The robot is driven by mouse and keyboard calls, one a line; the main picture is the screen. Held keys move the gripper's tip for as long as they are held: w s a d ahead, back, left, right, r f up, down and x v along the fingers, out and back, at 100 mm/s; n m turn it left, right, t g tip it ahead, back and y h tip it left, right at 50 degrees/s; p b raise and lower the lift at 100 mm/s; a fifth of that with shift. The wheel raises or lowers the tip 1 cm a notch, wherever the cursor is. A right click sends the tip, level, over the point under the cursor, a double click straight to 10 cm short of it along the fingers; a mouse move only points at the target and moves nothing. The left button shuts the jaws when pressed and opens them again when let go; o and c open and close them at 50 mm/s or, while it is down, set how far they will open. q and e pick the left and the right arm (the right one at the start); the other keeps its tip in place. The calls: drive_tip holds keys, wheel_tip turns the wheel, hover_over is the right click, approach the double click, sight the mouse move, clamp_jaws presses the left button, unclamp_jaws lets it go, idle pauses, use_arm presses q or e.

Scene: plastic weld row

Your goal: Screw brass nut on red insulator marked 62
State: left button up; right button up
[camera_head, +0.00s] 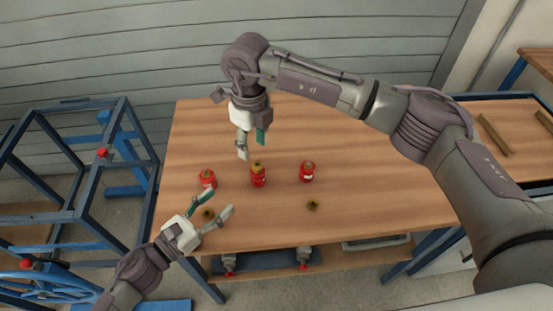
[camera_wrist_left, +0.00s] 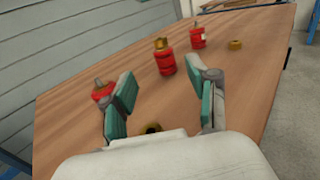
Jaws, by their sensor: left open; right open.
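Three red insulators stand upright on the table: left (camera_head: 208,179), middle (camera_head: 258,176) and right (camera_head: 307,172). The middle one (camera_wrist_left: 166,64) carries a brass nut (camera_wrist_left: 160,43) on top. The left one (camera_wrist_left: 102,92) and right one (camera_wrist_left: 198,39) show bare grey studs in the left wrist view. Their numbers are not legible. One loose brass nut (camera_head: 208,214) lies by my open left gripper (camera_head: 217,206), and between its fingers in the left wrist view (camera_wrist_left: 153,128). Another nut (camera_head: 312,206) lies right of centre. My right gripper (camera_head: 252,144) is open and empty, just above the middle insulator.
The wooden table (camera_head: 390,205) is clear on its right side. A blue-grey metal frame (camera_head: 80,180) stands at the left. A lower shelf (camera_head: 270,262) holds items under the front edge. A corrugated wall (camera_head: 120,50) rises behind.

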sight(253, 171)
use_arm(q)
drive_tip(key=shift+w+d, duration=0.2)
drive_tip(key=shift+d, duration=0.1)
use_arm(e)
drive_tip(key=shift+w+d+r, duration=0.2)
drive_tip(key=shift+w+d, duration=0.2)
drive_tip(key=shift+d, duration=0.1)
use_arm(q)
drive_tip(key=shift+s+a+r, duration=0.15)
drive_tip(key=shift+s+a, duration=0.15)
use_arm(e)
drive_tip(key=shift+s+a+r, duration=0.1)
drive_tip(key=shift+s+a, duration=0.2)
drive_tip(key=shift+a, duration=0.05)
use_arm(q)
drive_tip(key=shift+w+d, duration=0.35)
drive_tip(key=shift+w, duration=0.05)
use_arm(e)
drive_tip(key=shift+w+d, duration=0.1)
drive_tip(key=shift+d, duration=0.05)
use_arm(q)
drive_tip(key=x, duration=1.3)
drive_tip(key=shift+d, duration=0.15)
